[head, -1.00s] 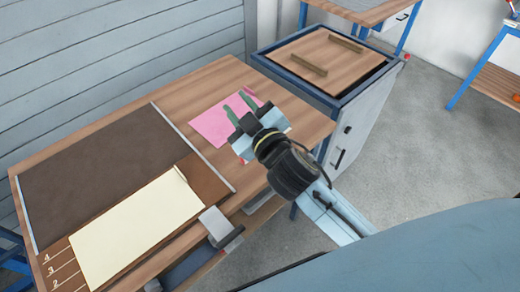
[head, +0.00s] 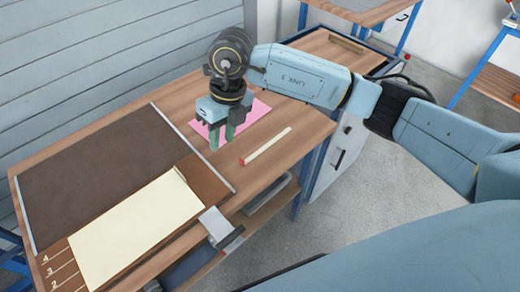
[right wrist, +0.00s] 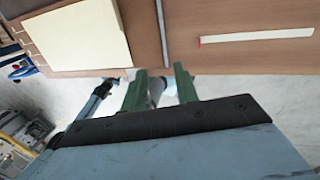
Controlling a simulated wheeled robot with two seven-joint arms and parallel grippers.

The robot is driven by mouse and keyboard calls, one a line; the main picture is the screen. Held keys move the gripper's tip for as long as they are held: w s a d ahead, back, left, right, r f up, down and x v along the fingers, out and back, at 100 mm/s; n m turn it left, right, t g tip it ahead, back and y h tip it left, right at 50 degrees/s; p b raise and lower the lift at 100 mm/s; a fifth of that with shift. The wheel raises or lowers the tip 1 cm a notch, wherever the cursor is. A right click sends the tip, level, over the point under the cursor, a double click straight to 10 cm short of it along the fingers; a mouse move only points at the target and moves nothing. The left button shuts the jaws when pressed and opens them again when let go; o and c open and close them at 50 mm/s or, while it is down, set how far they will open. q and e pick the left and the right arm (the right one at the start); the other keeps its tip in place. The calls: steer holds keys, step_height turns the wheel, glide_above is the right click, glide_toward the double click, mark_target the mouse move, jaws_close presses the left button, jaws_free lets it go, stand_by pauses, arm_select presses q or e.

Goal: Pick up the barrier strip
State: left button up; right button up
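The barrier strip looks to be the thin cream strip (head: 268,144) with a red end. It lies flat on the wooden bench, near its right front edge, and shows whole in the right wrist view (right wrist: 257,36). My right gripper (head: 222,138) points down above the bench, left of the strip and in front of the pink sheet. Its two green fingers are apart with nothing between them, as the right wrist view also shows (right wrist: 160,86). My left gripper is in no view.
A pink sheet (head: 256,112) lies behind my right gripper. A dark mat (head: 95,165) and a cream sheet (head: 140,230) cover the bench's left part. A metal rail (head: 208,165) runs beside the mat. A blue-framed cabinet (head: 335,155) stands beyond the bench's right end.

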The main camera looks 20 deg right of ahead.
steer(key=w+d+h, duration=0.2)
steer(key=d+h, duration=0.1)
steer(key=d, duration=0.2)
glide_above(241, 159)
steer(key=shift+m, duration=0.3)
steer(key=f, duration=0.6)
steer(key=shift+s+d+f+b, duration=0.1)
steer(key=shift+d+b, duration=0.1)
steer(key=shift+b, duration=0.1)
steer(key=f, duration=0.6)
steer(key=shift+w+a+f+b, duration=0.2)
steer(key=shift+a+b, duration=0.05)
steer(key=shift+b, duration=0.05)
jaws_close()
